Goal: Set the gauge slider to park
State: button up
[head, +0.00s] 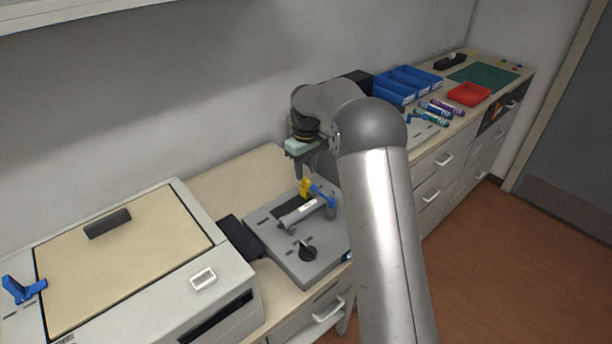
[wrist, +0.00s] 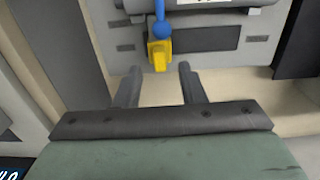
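A grey fixture (head: 285,258) stands on the counter and carries a yellow block (head: 306,188), a blue lever (head: 322,194) and a cylinder with a white label (head: 300,213). The yellow block may be the gauge slider; I cannot read its marks. My gripper (head: 303,172) is above the fixture's back edge. In the wrist view my gripper (wrist: 157,72) is open and empty, its fingertips apart near the yellow block.
A black knob (head: 307,252) is on the fixture's front part. A large printer-like machine (head: 215,265) stands to the left. Blue bins (head: 405,84), a red tray (head: 468,95) and several coloured cylinders (head: 436,109) lie farther right. Counter behind the fixture is bare.

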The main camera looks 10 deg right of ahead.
aim_at(306, 180)
jog(key=shift+f, duration=1.8)
